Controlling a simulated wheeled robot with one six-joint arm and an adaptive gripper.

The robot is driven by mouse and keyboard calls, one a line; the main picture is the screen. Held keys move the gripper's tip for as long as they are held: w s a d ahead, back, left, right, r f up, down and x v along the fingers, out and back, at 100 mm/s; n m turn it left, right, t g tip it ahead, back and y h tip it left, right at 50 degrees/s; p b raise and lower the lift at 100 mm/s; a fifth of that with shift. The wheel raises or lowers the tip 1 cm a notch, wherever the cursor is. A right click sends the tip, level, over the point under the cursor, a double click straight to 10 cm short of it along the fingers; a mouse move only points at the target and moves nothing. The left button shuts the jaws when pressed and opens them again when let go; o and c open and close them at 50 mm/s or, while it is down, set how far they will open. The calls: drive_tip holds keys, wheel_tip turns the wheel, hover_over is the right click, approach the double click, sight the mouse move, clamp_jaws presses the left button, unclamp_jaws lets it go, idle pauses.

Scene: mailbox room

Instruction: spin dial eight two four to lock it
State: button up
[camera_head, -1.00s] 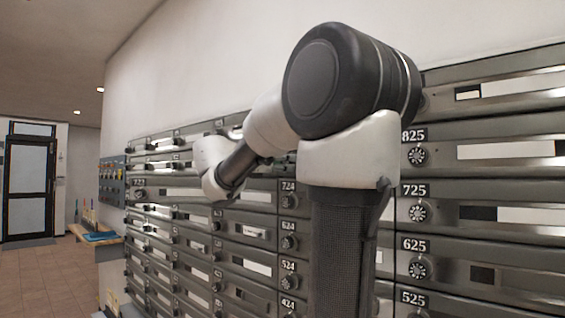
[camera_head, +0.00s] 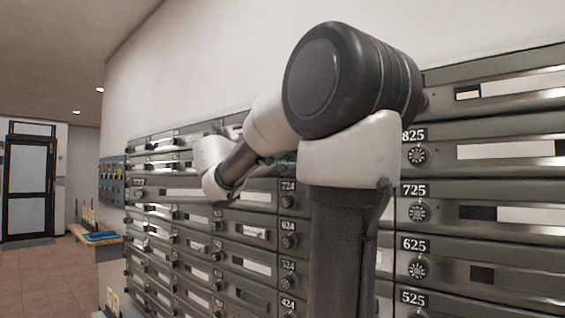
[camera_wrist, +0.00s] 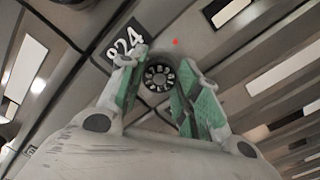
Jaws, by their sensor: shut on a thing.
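The dial of box 824 (camera_wrist: 159,77) is a dark round knob with a pale ribbed face, in the middle of the wrist view. Its label plate "824" (camera_wrist: 125,42) is just to its upper left. My gripper (camera_wrist: 158,82) has green-padded fingers on both sides of the dial and is shut on it. In the head view my arm hides the 824 dial and most of the gripper.
The mailbox wall holds several rows of boxes, with dials 825 (camera_head: 417,156), 725 (camera_head: 418,212) and 625 (camera_head: 418,267) on the right. Dial 724 (camera_head: 288,197) is below the arm. A bench (camera_head: 96,237) and door (camera_head: 29,188) stand far left, with open floor.

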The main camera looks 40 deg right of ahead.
drive_tip(key=m, duration=0.7)
drive_tip(key=shift+f, duration=0.1)
drive_tip(key=m, duration=1.9)
drive_tip(key=shift+f, duration=0.15)
drive_tip(key=shift+m, duration=0.3)
drive_tip(key=o, duration=1)
drive_tip(key=shift+w, duration=0.1)
drive_tip(key=shift+o, duration=0.2)
